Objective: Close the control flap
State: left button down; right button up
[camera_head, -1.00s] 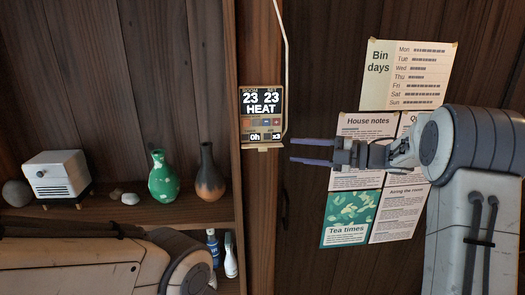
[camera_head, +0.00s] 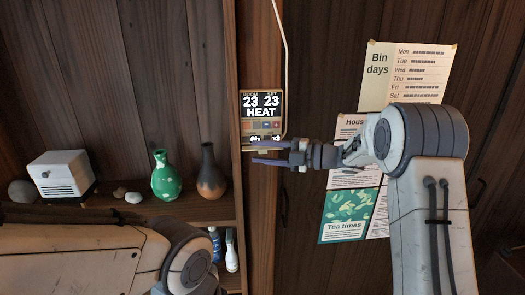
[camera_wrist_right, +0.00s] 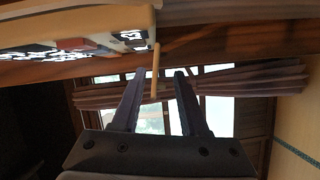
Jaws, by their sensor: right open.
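The control panel (camera_head: 262,104) is a small cream-framed box with a dark screen reading 23, 23 and HEAT, mounted on a wooden post. It appears at the upper left of the right wrist view (camera_wrist_right: 75,36). Its flap (camera_wrist_right: 155,70) shows there as a thin tan strip, standing out from the panel's edge, open. My right gripper (camera_head: 257,152) is open at the panel's lower edge, with its fingers pointing left. In the wrist view the flap's strip lies between the two fingertips; I cannot tell whether either touches it. My left gripper is out of view.
A pale cable (camera_head: 285,60) runs down to the panel. Left of it, a shelf (camera_head: 110,212) holds a white box (camera_head: 62,174), a green vase (camera_head: 165,178) and a dark vase (camera_head: 210,175). Paper notices (camera_head: 402,72) hang on the wall at right, partly behind my right arm.

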grip_shut()
dwell(0.5)
jog(key=m+p, duration=0.1)
jog(key=p, duration=0.2)
jog(key=r+m+g+h+p, duration=0.1)
jog(key=m+p, duration=0.1)
jog(key=p, duration=0.1)
jog(key=r+m+g+p, duration=0.1)
jog(key=p, duration=0.2)
jog(key=shift+w+m+h, duration=0.15)
jog(key=shift+m+h, duration=0.15)
jog(key=shift+m, duration=0.1)
jog(key=shift+w+f+m+p, duration=0.1)
jog(key=shift+m+p, duration=0.3)
jog(key=shift+p, duration=0.6)
